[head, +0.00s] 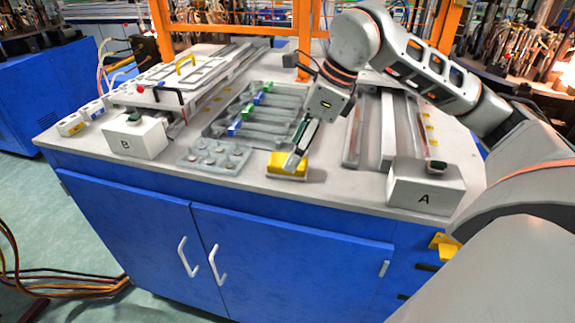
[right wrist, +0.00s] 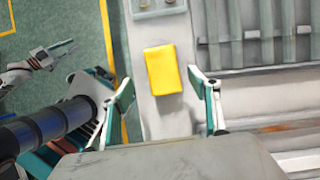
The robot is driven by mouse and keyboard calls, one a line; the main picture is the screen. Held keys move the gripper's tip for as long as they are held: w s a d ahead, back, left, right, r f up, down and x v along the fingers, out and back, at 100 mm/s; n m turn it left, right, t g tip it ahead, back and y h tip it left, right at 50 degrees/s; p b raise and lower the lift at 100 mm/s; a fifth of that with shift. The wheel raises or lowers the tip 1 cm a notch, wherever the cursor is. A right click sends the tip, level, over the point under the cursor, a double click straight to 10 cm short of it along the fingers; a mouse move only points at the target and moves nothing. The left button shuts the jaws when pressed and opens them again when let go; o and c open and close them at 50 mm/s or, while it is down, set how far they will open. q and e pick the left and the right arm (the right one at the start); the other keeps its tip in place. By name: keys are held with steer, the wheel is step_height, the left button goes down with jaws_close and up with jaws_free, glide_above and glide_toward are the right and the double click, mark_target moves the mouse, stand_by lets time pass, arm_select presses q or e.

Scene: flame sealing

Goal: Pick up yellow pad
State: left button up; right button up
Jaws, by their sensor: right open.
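The yellow pad (head: 276,164) is a small block lying flat near the front edge of the worktop in the head view. It shows whole in the right wrist view (right wrist: 163,70).
A grey holder with round wells (head: 213,166) sits left of the pad. A slotted grey tray (head: 285,100) with blue and green pieces lies behind. White box A (head: 428,198) stands right, white box B (head: 120,138) left. The worktop front edge is close.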

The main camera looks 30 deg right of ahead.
mark_target(285, 160)
steer(key=x, duration=0.4)
steer(key=shift+w+d+r, duration=0.1)
steer(key=shift+w, duration=0.1)
steer(key=shift+w+f, duration=0.15)
steer(key=shift+f, duration=0.3)
steer(key=c, duration=1.2)
arm_select(q)
steer(key=shift+w+d+r, duration=0.1)
steer(key=shift+w+r, duration=0.05)
steer(key=shift+w, duration=0.15)
arm_select(e)
steer(key=shift+r, duration=0.1)
